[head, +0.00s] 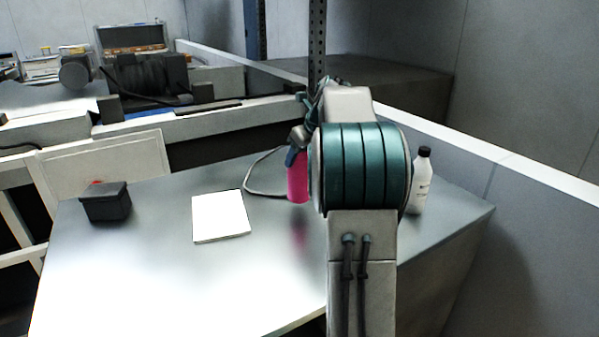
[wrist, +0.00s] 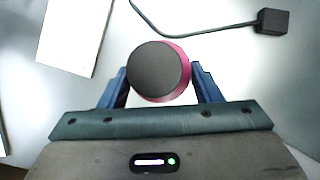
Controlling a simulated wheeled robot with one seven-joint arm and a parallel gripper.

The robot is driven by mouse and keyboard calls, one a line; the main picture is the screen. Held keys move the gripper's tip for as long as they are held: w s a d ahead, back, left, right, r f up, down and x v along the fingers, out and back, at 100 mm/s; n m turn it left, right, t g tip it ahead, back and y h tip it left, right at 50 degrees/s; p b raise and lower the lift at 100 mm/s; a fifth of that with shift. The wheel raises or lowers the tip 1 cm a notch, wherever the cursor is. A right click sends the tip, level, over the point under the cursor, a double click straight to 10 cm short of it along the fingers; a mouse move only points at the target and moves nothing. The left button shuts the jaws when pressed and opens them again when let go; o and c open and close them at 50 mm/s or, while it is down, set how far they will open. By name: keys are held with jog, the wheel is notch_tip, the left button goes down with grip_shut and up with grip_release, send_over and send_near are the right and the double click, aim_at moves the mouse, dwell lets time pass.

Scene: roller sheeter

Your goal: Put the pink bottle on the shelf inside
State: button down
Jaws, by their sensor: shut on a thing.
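The pink bottle (head: 298,180) is upright over the metal table in the head view, partly hidden by my arm. In the wrist view I look down on its dark round cap (wrist: 157,73), with pink showing around the edge. My gripper (wrist: 160,88) is shut on the bottle, one blue finger on each side. In the head view my gripper (head: 297,150) is at the bottle's upper part. A pink reflection shows on the table below it; I cannot tell whether its base touches the table. I cannot make out a shelf inside anything.
On the table (head: 150,270) are a white pad (head: 220,216), a dark box (head: 106,202) at left and a white bottle with black cap (head: 423,182) at right. A cable with a black plug (wrist: 272,21) lies near the pink bottle. A low wall (head: 480,160) runs behind.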

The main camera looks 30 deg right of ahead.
aim_at(301, 170)
jog(key=shift+w+a+f, duration=0.1)
jog(key=shift+a, duration=0.1)
jog(key=shift+f+b, duration=0.3)
jog(key=shift+f, duration=1.7)
jog(key=shift+c, duration=2.2)
grip_release()
jog(key=shift+f, duration=0.15)
jog(key=p+v, duration=0.1)
jog(key=v, duration=1.1)
